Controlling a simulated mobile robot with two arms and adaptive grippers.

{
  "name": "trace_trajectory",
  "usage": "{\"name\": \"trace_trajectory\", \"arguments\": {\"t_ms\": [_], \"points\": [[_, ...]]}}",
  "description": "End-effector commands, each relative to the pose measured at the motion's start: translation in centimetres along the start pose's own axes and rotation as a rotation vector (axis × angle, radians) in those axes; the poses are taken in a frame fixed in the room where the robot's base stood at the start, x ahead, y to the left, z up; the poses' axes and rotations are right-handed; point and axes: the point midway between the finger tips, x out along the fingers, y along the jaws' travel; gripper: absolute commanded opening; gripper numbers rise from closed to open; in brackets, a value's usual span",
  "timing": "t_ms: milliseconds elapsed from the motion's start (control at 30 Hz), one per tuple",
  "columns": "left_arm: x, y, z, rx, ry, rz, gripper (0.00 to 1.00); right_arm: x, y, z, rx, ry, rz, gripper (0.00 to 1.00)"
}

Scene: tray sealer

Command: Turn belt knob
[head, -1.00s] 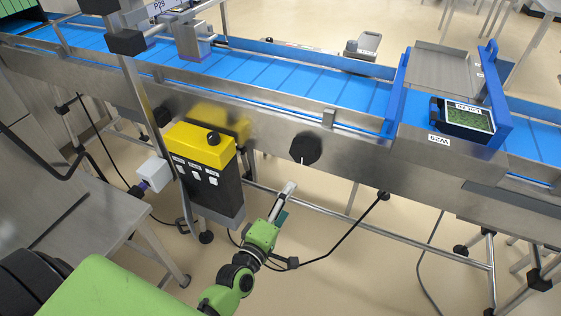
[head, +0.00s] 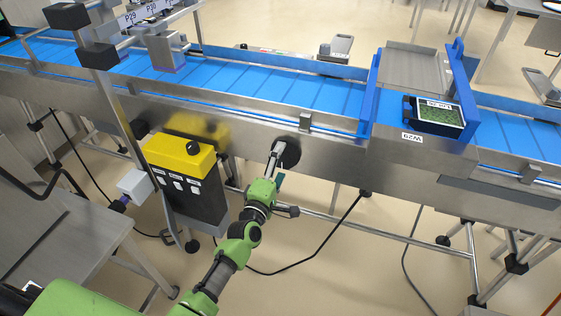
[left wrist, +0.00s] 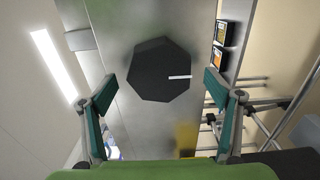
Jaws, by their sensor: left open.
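The black belt knob (head: 291,153) is on the front steel side of the conveyor, partly hidden behind my left gripper (head: 276,160) in the head view. In the left wrist view the knob (left wrist: 158,70) is a dark many-sided disc with a white pointer line toward the right. My left gripper (left wrist: 155,98) is open, with one teal-edged finger on each side below the knob and nothing between them. I cannot tell whether a finger touches the knob. My right gripper is not in view.
A yellow and black control box (head: 182,160) with a black button on top stands left of the knob. The blue belt (head: 240,85) runs above. A filled tray (head: 437,116) sits in the blue frame at right. A steel table (head: 65,235) is at lower left.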

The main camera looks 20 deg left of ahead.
Motion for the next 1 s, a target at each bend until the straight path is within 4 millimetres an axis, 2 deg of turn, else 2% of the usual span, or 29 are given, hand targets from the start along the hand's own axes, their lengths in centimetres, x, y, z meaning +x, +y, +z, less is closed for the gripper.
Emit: {"name": "trace_trajectory", "arguments": {"t_ms": [100,367,400,533,1000], "points": [[0.6,0.04,-0.02,0.001,0.0,0.0,0.82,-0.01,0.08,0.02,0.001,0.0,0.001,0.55],[0.68,-0.02,-0.03,0.001,0.0,0.0,0.82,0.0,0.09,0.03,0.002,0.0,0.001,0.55],[0.67,-0.01,-0.04,0.0,0.0,0.0,0.77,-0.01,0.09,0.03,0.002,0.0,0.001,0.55],[0.67,-0.01,-0.04,0.0,0.0,0.0,0.43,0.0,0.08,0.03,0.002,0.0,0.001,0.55],[0.65,0.01,-0.04,0.068,0.001,-0.001,0.43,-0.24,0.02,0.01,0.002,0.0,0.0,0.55]]}}
